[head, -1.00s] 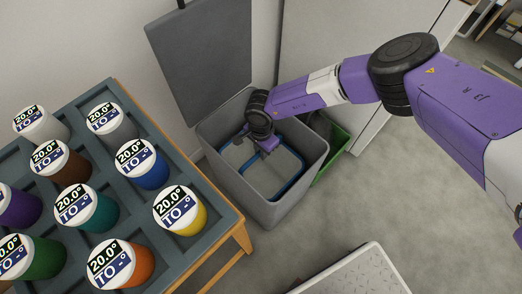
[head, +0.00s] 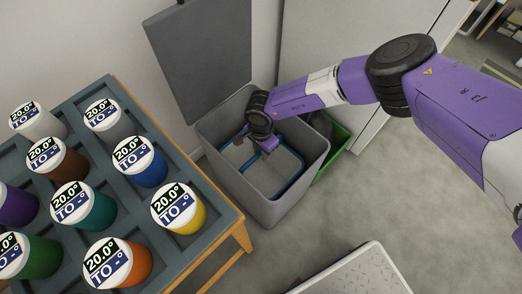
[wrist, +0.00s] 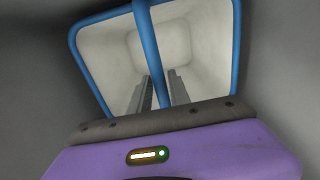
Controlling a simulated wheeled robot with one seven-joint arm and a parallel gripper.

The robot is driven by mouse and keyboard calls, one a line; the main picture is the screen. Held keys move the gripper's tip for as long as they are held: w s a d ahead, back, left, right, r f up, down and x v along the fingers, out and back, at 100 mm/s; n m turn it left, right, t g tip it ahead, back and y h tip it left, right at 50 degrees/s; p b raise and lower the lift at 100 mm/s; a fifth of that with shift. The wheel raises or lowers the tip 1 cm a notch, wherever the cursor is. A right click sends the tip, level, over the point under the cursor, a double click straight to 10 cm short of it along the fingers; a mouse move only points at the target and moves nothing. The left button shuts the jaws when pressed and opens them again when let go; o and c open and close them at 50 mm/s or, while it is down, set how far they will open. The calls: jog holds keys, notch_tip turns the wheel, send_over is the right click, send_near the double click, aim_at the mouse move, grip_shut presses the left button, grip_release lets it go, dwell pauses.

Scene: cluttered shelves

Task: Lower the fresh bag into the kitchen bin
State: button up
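The grey kitchen bin (head: 212,132) stands with its lid (head: 205,60) raised against the wall. The bag (head: 278,172) is pale inside, with a blue rim and a blue bar across the middle. It is inside the bin's mouth, below the bin's rim. My gripper (head: 267,146) reaches down into the bin at the bag's bar. In the wrist view its two grey fingers (wrist: 163,92) lie on either side of the blue bar, closed around it. The bag's pale, empty inside (wrist: 200,45) also shows there. The bag's underside is hidden.
A rack on a wooden table (head: 228,222) at the left holds several coloured jars with white lids. A green bin (head: 337,150) stands just right of the grey bin. A pale metal-topped platform (head: 360,275) is at the front. Open floor lies to the right.

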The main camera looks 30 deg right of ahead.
jog(key=shift+o, duration=1.3)
jog(key=shift+r+p, duration=1.6)
jog(key=shift+r, duration=2.3)
